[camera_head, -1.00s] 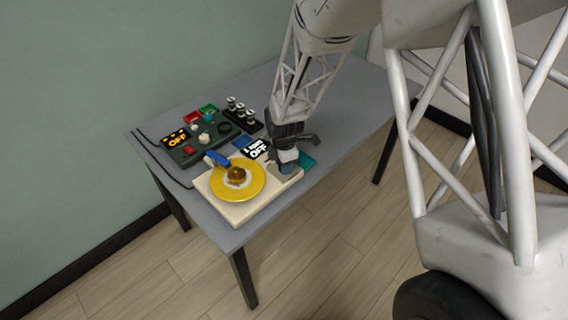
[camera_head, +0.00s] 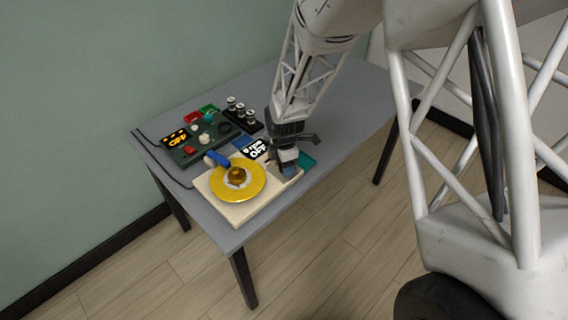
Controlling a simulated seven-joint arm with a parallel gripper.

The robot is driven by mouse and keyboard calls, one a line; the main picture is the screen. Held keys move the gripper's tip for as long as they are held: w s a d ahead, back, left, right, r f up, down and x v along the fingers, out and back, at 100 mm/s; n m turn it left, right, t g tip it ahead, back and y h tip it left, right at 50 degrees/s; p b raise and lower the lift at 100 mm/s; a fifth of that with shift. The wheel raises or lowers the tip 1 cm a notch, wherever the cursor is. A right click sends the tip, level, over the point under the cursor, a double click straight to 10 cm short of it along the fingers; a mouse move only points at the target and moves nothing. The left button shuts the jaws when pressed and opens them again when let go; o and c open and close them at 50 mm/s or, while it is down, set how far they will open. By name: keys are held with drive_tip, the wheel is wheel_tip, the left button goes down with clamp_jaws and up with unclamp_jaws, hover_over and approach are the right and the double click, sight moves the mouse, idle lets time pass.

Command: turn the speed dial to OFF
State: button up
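A cream base (camera_head: 246,211) with a yellow disc (camera_head: 225,193) and an amber centre piece (camera_head: 238,176) sits at the near edge of the grey table. A blue piece (camera_head: 217,159) lies by the disc's rear edge. My gripper (camera_head: 287,170) points down at the right corner of the base. It covers whatever is there, so I cannot make out the speed dial or whether the fingers are closed on it. A small dark card with white lettering (camera_head: 255,149) stands just left of my gripper.
A dark green control box (camera_head: 198,146) with an amber-lit display (camera_head: 177,138), coloured knobs and buttons sits behind the base. Several small jars in a black rack (camera_head: 242,112), red and green trays, and a teal piece (camera_head: 307,161) are nearby. The table's right part (camera_head: 345,105) is clear.

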wheel_tip(320, 180, up, 7)
drive_tip(key=shift+r, duration=0.25)
idle(0.3)
idle(0.5)
drive_tip(key=shift+d+r, duration=0.1)
drive_tip(key=shift+r, duration=0.05)
drive_tip(key=s+d+r+m+t, duration=0.1)
drive_tip(key=s+d+r+m, duration=0.5)
drive_tip(key=r, duration=0.2)
drive_tip(key=s+d+r+m, duration=0.5)
drive_tip(key=s+r, duration=0.1)
drive_tip(key=r, duration=0.3)
drive_tip(key=s+d+r+m, duration=0.3)
drive_tip(key=s+m, duration=0.3)
drive_tip(key=s, duration=0.3)
drive_tip(key=s+d+r+m+t, duration=0.1)
drive_tip(key=s+d+r+m, duration=0.2)
drive_tip(key=s, duration=0.6)
drive_tip(key=shift+s+d+r+m+t, duration=0.35)
drive_tip(key=shift+d+m, duration=0.4)
drive_tip(key=shift+m, duration=0.65)
